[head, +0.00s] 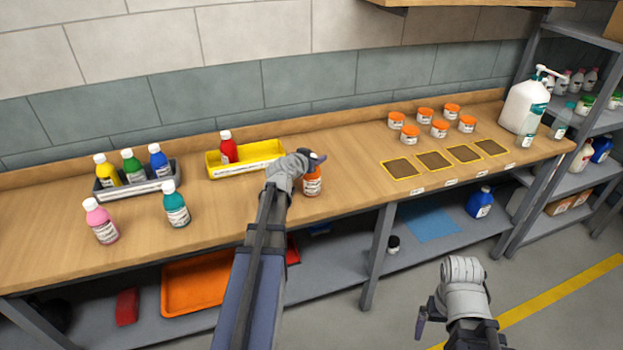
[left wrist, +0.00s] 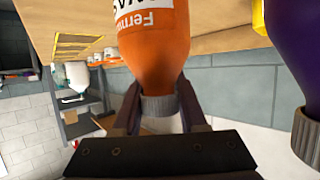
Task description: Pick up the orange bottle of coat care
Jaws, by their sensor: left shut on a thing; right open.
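The orange bottle (head: 312,186) with a white label stands near the front edge of the wooden bench, right of the yellow tray. My left gripper (head: 308,158) is over its top and partly hides it. In the left wrist view the fingers (left wrist: 158,112) are shut around the neck of the orange bottle (left wrist: 160,52), just by its grey cap. I cannot tell whether its base touches the bench. My right gripper (head: 426,312) is open and empty, in front of the bench and over the floor.
A purple bottle (left wrist: 298,60) is close beside the held one in the left wrist view. The yellow tray (head: 262,160) holds a red bottle (head: 228,147). A grey tray (head: 132,188) holds several bottles; pink (head: 102,222) and teal (head: 176,207) bottles stand in front. Orange-lidded jars (head: 440,129) stand right.

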